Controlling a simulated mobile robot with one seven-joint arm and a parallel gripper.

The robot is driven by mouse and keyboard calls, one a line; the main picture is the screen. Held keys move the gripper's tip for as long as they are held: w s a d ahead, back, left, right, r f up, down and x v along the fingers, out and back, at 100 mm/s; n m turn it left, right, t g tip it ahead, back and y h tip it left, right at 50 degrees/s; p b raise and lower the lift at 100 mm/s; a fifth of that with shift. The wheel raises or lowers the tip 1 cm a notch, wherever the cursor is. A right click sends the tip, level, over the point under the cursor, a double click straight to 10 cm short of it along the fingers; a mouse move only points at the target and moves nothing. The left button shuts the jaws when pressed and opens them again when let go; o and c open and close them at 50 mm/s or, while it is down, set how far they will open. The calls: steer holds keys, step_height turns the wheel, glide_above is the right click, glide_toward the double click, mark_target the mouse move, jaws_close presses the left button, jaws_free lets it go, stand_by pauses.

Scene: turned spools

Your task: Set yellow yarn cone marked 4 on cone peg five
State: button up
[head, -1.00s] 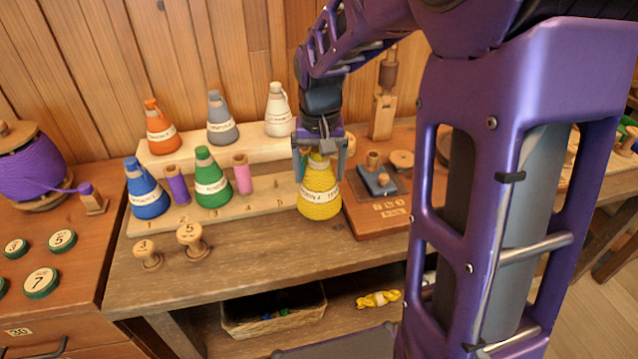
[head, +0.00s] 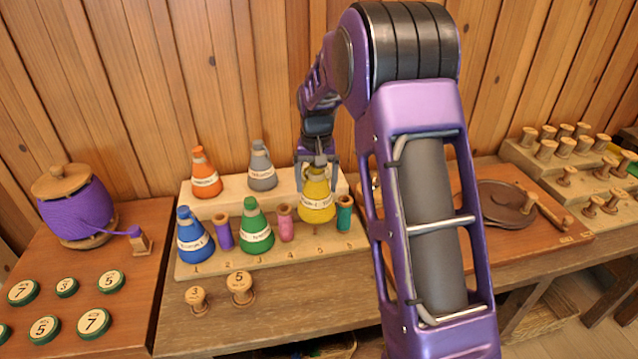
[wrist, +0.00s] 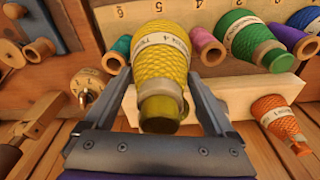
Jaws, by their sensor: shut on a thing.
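My gripper (head: 317,163) is shut on the narrow top of the yellow cone (head: 317,204), which hangs upright, wide end down. In the head view the cone is over the front row of the rack (head: 275,262), between the pink spool (head: 285,224) and the teal spool (head: 344,214). Its base looks a little above the rack. Peg five is hidden by the cone. In the wrist view the yellow cone (wrist: 162,60) sits between my fingers, between the teal spool (wrist: 121,48) and the pink spool (wrist: 206,46), near the number 5.
A green cone (head: 256,228), a purple spool (head: 223,232) and a blue cone (head: 193,238) stand left in the front row. Orange (head: 205,175) and grey (head: 261,168) cones stand on the raised back row.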

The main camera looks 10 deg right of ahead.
mark_target(315, 203)
steer(key=shift+w+a, duration=0.1)
steer(key=shift+w, duration=0.35)
steer(key=shift+f, duration=0.15)
steer(key=shift+f+b, duration=1.75)
steer(key=shift+f, duration=0.8)
steer(key=shift+f+b, duration=0.6)
steer(key=shift+f, duration=0.4)
steer(key=shift+f, duration=0.6)
steer(key=o, duration=1.6)
steer(key=shift+c, duration=0.2)
steer(key=shift+s+a+r+p, duration=0.1)
steer(key=shift+s+r+p, duration=0.15)
steer(key=shift+r+p, duration=1.15)
steer(key=shift+s+r+p, duration=0.2)
steer(key=shift+r+p, duration=0.35)
steer(key=shift+r, duration=1.7)
steer(key=shift+s+a+r+p, duration=0.1)
steer(key=shift+s+r+p, duration=0.15)
steer(key=shift+r+p, duration=1.15)
